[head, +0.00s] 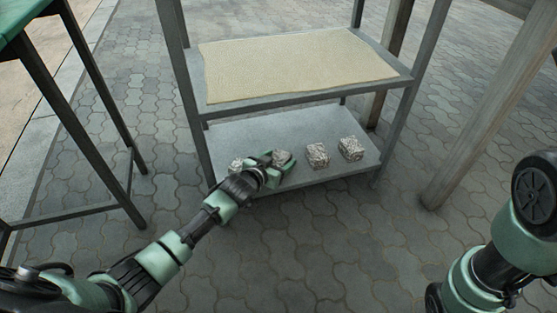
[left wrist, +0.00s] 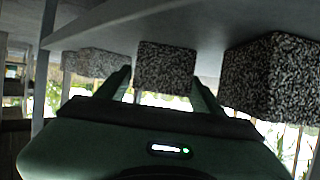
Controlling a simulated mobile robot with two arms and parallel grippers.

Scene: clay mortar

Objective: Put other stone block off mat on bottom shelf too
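The beige mat (head: 300,65) covers most of the upper shelf, and its surface is bare. Several speckled grey stone blocks stand in a row on the bottom shelf (head: 240,130). One block (head: 284,157) is at my left gripper (head: 270,163); in the left wrist view this block (left wrist: 165,68) sits between the spread fingers (left wrist: 162,88), with a slight gap beside it. I cannot tell if a finger touches it. Another block (head: 236,165) is to its left, partly behind my arm. Two more blocks (head: 317,155) (head: 351,148) stand to the right. My right gripper is out of view.
The grey shelf posts (head: 184,85) frame the unit, and the upper shelf lies above my left gripper. A green-topped table (head: 22,18) stands at the left. A wooden post (head: 480,110) leans at the right. Paved ground (head: 320,240) in front is open.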

